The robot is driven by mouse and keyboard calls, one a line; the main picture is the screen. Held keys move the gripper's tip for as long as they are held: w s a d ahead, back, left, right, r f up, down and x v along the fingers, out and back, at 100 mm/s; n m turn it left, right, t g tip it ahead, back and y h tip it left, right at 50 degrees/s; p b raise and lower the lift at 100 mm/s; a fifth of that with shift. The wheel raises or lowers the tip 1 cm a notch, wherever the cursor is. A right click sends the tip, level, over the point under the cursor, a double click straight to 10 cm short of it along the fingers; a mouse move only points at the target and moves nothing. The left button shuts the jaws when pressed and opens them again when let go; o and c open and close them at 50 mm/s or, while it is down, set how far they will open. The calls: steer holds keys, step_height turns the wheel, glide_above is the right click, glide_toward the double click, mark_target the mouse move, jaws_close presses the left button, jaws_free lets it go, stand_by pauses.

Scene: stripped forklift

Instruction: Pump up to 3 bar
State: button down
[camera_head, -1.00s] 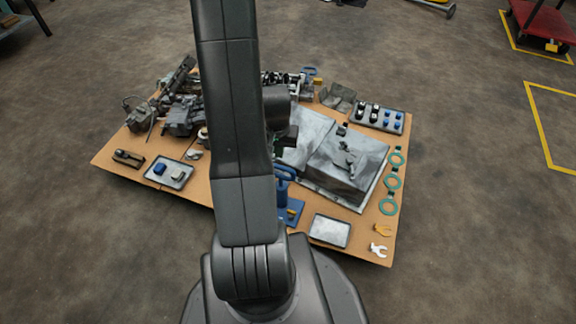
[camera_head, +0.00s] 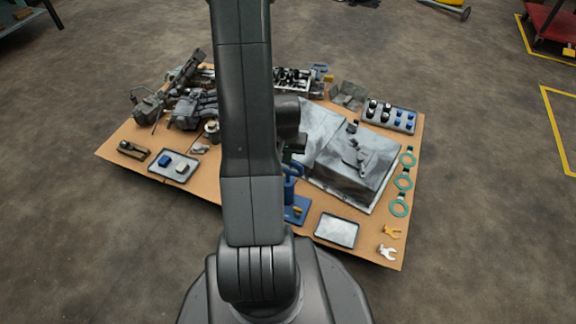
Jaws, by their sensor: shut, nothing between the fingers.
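A blue hand pump (camera_head: 290,188) stands upright on the cardboard sheet, just right of my arm, which hides part of it. Its blue handle shows at the top and its blue base plate (camera_head: 303,217) at the bottom, with a small yellow part on the plate. I cannot make out a gauge or a reading. My gripper (camera_head: 297,143) shows only in part behind my arm, at the pump handle's upper end in the picture. It is shut with nothing in it. I cannot tell whether it touches the handle.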

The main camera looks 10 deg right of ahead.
mark_target(288, 172)
steer(key=shift+f, duration=0.2)
step_height(288, 172, down, 4)
steer(key=b, duration=0.3)
steer(key=shift+b, duration=0.3)
steer(key=shift+r, duration=0.15)
steer(key=s, duration=0.1)
steer(key=s+a+r, duration=0.1)
steer(key=shift+s, duration=0.4)
step_height(288, 172, up, 14)
steer(key=s+p, duration=0.1)
steer(key=p, duration=0.5)
steer(key=shift+a, duration=0.35)
steer(key=shift+s+f, duration=0.1)
steer(key=shift+f, duration=0.05)
